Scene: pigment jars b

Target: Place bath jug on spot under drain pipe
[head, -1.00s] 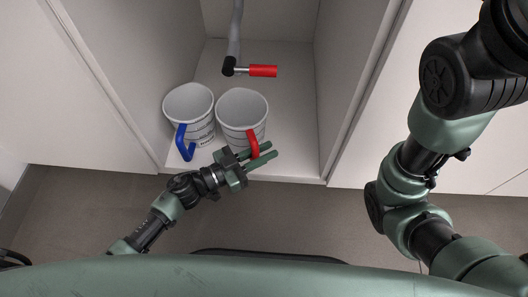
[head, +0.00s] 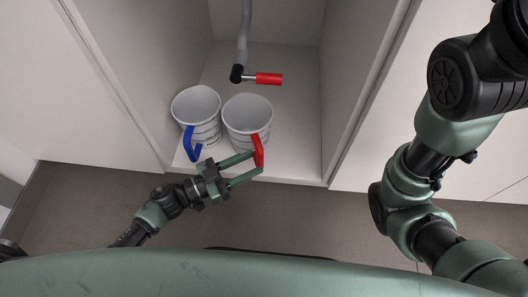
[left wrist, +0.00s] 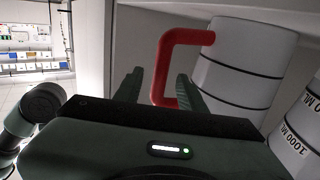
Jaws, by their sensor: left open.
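Two white jugs with dark markings stand side by side on the cabinet floor. The right jug (head: 246,112) has a red handle (head: 259,151); the left jug (head: 196,106) has a blue handle (head: 190,144). A grey drain pipe (head: 245,30) with a red lever (head: 269,79) hangs behind them. My left gripper (head: 257,164) is open, its fingertips on either side of the red handle in the head view. In the left wrist view the red handle (left wrist: 168,62) shows between the open fingers, beside the white jug (left wrist: 245,70). My right gripper is out of view.
The cabinet floor (head: 298,130) is bare to the right of the jugs and under the pipe. Cabinet side walls (head: 355,75) bound the space left and right. My right arm is at the right, outside the cabinet.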

